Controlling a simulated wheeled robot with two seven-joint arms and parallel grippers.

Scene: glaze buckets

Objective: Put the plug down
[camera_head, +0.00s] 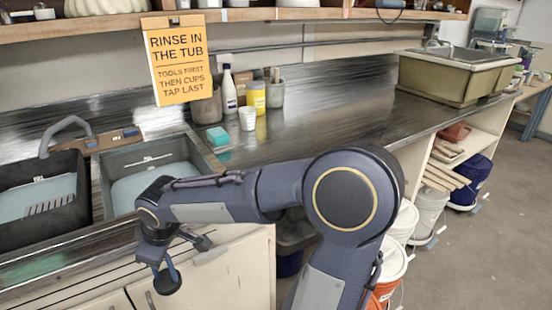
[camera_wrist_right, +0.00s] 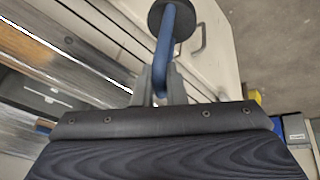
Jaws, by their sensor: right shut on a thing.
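The plug (camera_head: 168,281) is a dark round disc on a blue bent stem. My right gripper (camera_head: 168,249) is shut on the stem, in front of the cabinet doors and beside the counter's front edge. The disc hangs below the fingers, clear of any surface. In the right wrist view the black disc (camera_wrist_right: 172,18) and blue stem (camera_wrist_right: 167,50) stick out beyond the fingers (camera_wrist_right: 160,88). My left gripper is in neither view.
A double sink with a left basin (camera_head: 88,190) and right basin (camera_head: 107,185) lies behind the arm, both with pale water. A tan tub (camera_head: 425,80) stands far right.

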